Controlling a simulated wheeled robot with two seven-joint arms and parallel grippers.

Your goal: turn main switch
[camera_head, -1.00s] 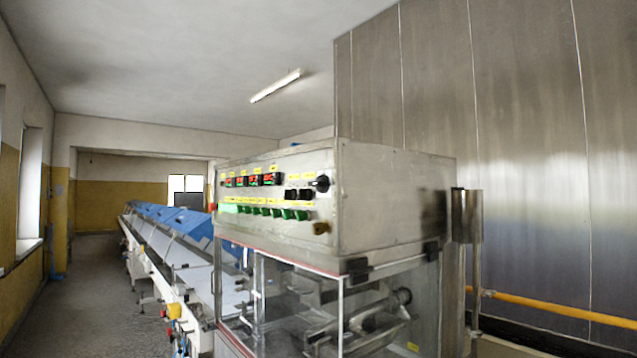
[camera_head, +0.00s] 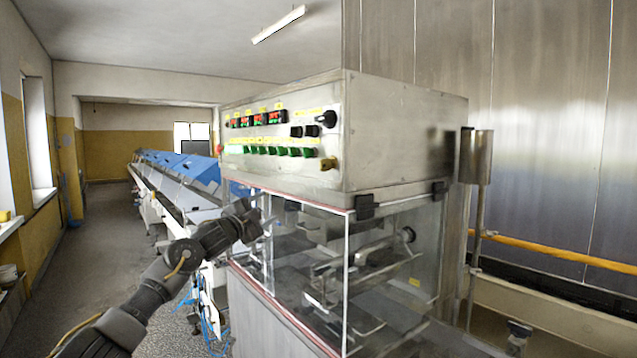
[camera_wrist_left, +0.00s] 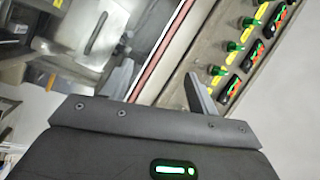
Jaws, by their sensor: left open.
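The control panel (camera_head: 285,135) is the grey steel face of the machine's upper box. At its upper right is a black rotary knob (camera_head: 327,119). A yellow-brown knob (camera_head: 328,163) sits at its lower right corner. I cannot tell from a label which is the main switch. My left gripper (camera_head: 264,222) is in front of the clear guard, below and left of both knobs, touching neither. In the left wrist view its two fingers (camera_wrist_left: 160,88) are apart with nothing between them. Green switches (camera_wrist_left: 219,70) show beyond them; neither knob can be made out there. My right gripper is not seen.
The clear guard (camera_head: 300,270) with a red edge strip encloses machinery under the panel. A long conveyor with blue covers (camera_head: 185,168) runs back on the left. Open floor (camera_head: 100,245) lies left of it. A yellow pipe (camera_head: 550,247) runs along the right wall.

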